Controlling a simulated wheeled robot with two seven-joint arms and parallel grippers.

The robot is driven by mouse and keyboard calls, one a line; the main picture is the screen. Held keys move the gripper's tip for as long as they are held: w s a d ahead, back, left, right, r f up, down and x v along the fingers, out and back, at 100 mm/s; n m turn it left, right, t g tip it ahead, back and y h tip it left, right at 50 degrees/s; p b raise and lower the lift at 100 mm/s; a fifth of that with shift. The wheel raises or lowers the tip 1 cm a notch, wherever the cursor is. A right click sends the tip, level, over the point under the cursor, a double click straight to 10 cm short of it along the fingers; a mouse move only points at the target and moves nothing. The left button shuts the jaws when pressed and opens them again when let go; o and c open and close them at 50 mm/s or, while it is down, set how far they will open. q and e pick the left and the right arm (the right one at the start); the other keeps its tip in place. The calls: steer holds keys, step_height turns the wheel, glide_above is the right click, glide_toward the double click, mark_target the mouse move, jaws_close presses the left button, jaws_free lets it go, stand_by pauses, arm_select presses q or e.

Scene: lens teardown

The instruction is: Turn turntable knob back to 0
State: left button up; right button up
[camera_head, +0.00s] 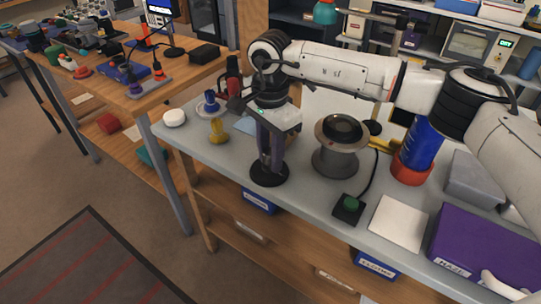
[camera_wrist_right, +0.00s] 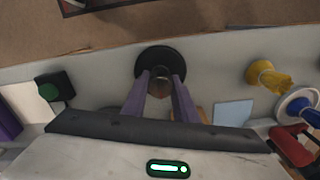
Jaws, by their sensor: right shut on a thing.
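My right gripper (camera_head: 268,168) points straight down with its purple fingers over a black round base (camera_head: 264,181) near the table's front edge. In the right wrist view the fingertips (camera_wrist_right: 160,78) meet at the middle of this black disc (camera_wrist_right: 160,54). They are shut on a small part there that I take for the turntable knob; the fingers mostly hide it. Any scale or 0 mark cannot be made out. Right of the gripper stands a grey flanged pedestal (camera_head: 335,160) with a dark round piece on top. My left gripper is not in view.
A black box with a green button (camera_head: 350,204) sits to the right, its cable running back. Nearby are a white pad (camera_head: 398,222), a purple bin (camera_head: 490,245) and a blue cylinder in a red ring (camera_head: 410,170). Yellow (camera_head: 217,131) and blue-white (camera_head: 209,105) pieces stand left.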

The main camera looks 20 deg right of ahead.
mark_target(270, 151)
stand_by(0.5)
steer(key=o, duration=1.1)
steer(key=shift+c, duration=0.2)
step_height(270, 151, up, 10)
steer(key=shift+r, duration=0.2)
